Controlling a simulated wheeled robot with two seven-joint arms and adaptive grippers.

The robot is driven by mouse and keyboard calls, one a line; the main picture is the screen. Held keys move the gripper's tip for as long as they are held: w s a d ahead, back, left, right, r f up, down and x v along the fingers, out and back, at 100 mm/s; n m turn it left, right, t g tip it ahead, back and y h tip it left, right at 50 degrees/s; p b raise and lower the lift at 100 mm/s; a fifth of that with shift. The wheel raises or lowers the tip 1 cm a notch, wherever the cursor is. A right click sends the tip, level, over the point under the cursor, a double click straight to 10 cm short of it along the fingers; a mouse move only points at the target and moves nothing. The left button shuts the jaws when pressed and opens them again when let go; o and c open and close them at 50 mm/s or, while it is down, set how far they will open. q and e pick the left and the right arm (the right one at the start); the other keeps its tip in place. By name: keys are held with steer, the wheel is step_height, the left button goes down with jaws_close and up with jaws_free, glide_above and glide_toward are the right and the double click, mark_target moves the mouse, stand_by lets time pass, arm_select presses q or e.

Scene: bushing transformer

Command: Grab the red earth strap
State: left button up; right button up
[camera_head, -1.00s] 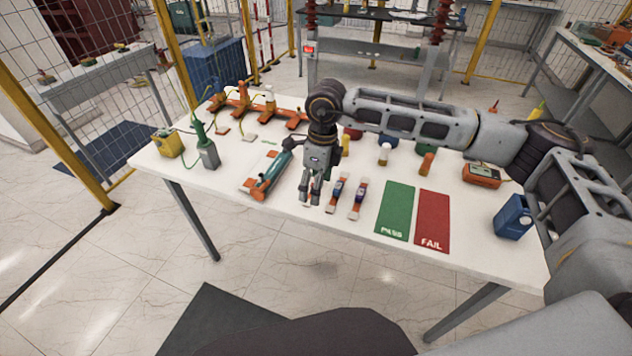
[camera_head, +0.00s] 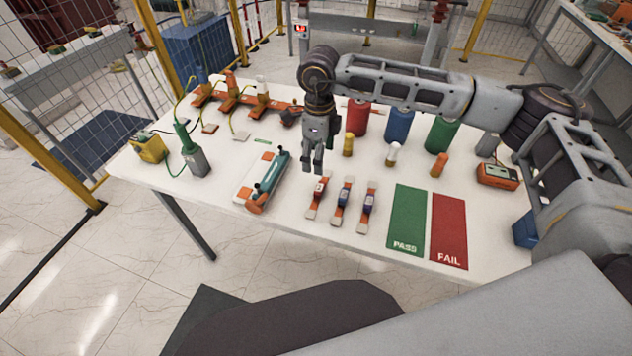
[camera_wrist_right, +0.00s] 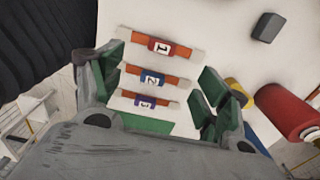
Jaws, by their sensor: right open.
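Three earth straps lie side by side on the white table, orange with pale ends and numbered tags. The red-tagged strap (camera_head: 318,192) is leftmost in the head view; in the right wrist view the red-tagged strap (camera_wrist_right: 162,46) reads 1 and lies farthest up. Beside it lie the blue-tagged strap 2 (camera_head: 342,199) and the bluish-purple strap 3 (camera_head: 367,207). My right gripper (camera_head: 313,169) points down over the table, just behind the red-tagged strap in the picture. It is open and empty, its green pads (camera_wrist_right: 160,85) apart with the straps visible between them. My left gripper is not in view.
A teal device on a tray (camera_head: 261,184) lies left of the straps. The green PASS mat (camera_head: 409,215) and red FAIL mat (camera_head: 449,228) lie right.

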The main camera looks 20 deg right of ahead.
steer(key=p, duration=0.1)
glide_above(320, 187)
steer(key=f, duration=0.7)
steer(key=shift+a+f, duration=0.3)
steer(key=shift+a, duration=0.05)
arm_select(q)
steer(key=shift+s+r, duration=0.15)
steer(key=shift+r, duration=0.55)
arm_select(e)
steer(key=shift+s+f, duration=0.1)
steer(key=shift+f, duration=0.3)
arm_select(q)
steer(key=shift+p, duration=0.3)
arm_select(e)
steer(key=shift+f, duration=0.1)
steer(key=shift+d+f+p, duration=0.25)
steer(key=shift+f+p, duration=0.2)
steer(key=shift+f, duration=0.45)
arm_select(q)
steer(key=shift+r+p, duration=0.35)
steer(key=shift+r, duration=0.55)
arm_select(e)
steer(key=shift+f, duration=1.6)
